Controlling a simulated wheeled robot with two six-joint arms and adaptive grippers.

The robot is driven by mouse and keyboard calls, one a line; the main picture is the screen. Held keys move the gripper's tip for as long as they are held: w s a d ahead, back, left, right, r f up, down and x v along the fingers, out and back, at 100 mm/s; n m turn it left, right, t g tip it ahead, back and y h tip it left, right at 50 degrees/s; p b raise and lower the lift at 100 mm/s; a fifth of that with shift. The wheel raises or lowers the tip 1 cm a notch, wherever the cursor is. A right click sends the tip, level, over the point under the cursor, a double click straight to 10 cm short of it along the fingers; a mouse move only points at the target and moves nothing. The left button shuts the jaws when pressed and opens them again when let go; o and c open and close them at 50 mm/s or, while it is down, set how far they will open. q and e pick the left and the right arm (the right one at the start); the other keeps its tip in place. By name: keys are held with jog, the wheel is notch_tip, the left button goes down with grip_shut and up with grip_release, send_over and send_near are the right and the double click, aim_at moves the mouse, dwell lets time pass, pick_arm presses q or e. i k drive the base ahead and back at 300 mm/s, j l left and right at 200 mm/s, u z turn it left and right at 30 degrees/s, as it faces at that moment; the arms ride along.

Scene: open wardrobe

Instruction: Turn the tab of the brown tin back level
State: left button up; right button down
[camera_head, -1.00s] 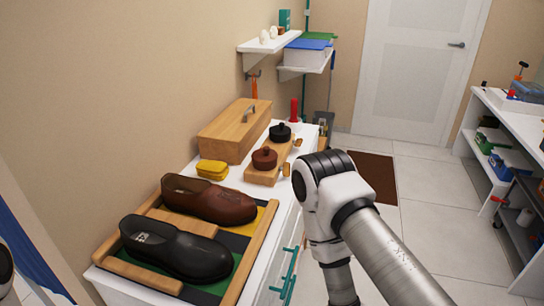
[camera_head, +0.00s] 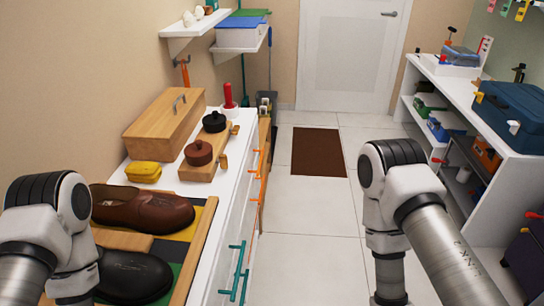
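The brown tin (camera_head: 198,153) is round, with a knob on its lid, and sits on a wooden block (camera_head: 192,173) on the white cabinet top. A small tan tab (camera_head: 223,162) shows at its right side; it looks tipped up rather than level, but it is too small to be sure. A black tin (camera_head: 214,121) with a similar tab (camera_head: 235,130) sits just behind it. My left arm is at the lower left and my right arm is over the floor at the right. Neither gripper shows; both arms are well apart from the tins.
A wooden box (camera_head: 165,129) and a yellow sponge or tin (camera_head: 143,171) are beside the block. A brown shoe (camera_head: 150,208) and a black shoe (camera_head: 130,277) lie nearer. Green handles (camera_head: 237,270) stick out from the cabinet front. The floor between cabinet and right shelves (camera_head: 500,150) is open.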

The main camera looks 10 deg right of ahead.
aim_at(223, 161)
jog(key=l+u, duration=0.2)
jog(key=u, duration=0.2)
jog(key=l+u, duration=0.2)
jog(key=u, duration=0.25)
jog(key=l+u, duration=0.2)
jog(key=u, duration=0.2)
jog(key=l+u, duration=0.2)
jog(key=u, duration=0.25)
jog(key=l+u, duration=0.15)
jog(key=u, duration=0.25)
jog(key=k+l+u, duration=0.15)
jog(key=u, duration=0.3)
jog(key=l+u, duration=0.15)
jog(key=u, duration=0.3)
jog(key=k+u, duration=0.15)
jog(key=u, duration=0.3)
jog(key=k+l+u, duration=0.1)
jog(key=u, duration=0.3)
jog(key=k+u, duration=0.2)
jog(key=u, duration=0.25)
jog(key=k+l+u, duration=0.2)
jog(key=u, duration=0.2)
jog(key=k+u, duration=0.75)
jog(key=k+l+z, duration=0.2)
jog(key=k, duration=0.4)
jog(key=k+z, duration=0.15)
jog(key=k, duration=0.45)
